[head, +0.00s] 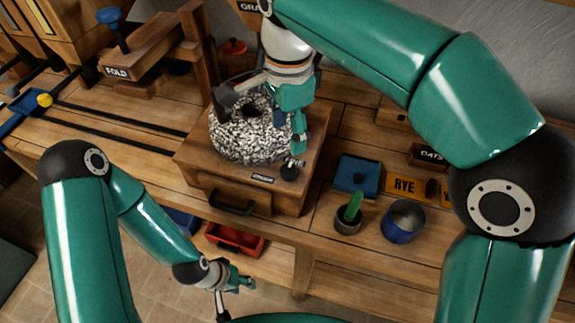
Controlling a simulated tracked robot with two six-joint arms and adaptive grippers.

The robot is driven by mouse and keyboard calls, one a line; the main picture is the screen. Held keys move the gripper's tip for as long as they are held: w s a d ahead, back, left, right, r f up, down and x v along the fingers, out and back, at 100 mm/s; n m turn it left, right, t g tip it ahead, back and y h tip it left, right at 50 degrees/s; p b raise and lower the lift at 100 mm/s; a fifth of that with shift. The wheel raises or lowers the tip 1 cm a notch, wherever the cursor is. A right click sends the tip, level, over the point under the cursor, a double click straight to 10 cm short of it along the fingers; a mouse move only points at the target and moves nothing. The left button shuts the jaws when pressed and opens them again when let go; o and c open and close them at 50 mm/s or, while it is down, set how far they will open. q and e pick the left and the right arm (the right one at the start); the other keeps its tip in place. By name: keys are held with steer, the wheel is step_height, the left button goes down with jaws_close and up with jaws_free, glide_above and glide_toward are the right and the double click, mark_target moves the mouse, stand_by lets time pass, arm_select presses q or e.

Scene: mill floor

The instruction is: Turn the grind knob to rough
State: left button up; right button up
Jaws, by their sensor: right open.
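The grind knob (289,172) is a small dark knob on the top right front corner of the wooden mill box (200,158). A pale label beside it is partly covered, so I cannot read the full word or the knob's setting. My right gripper (299,146) reaches down from above, open, with its fingertips just above and behind the knob. I see no contact with the knob. The speckled round millstone (243,135) sits on the box beside the gripper. My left gripper (236,292) hangs low in front of the bench, away from the mill; its jaws are unclear.
A red bin (234,239) sits below. A dark mallet-like piece (226,97) rests over the stone.

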mark_target(288, 169)
step_height(288, 169, down, 11)
steer(key=shift+r, duration=0.15)
steer(key=c, duration=1.2)
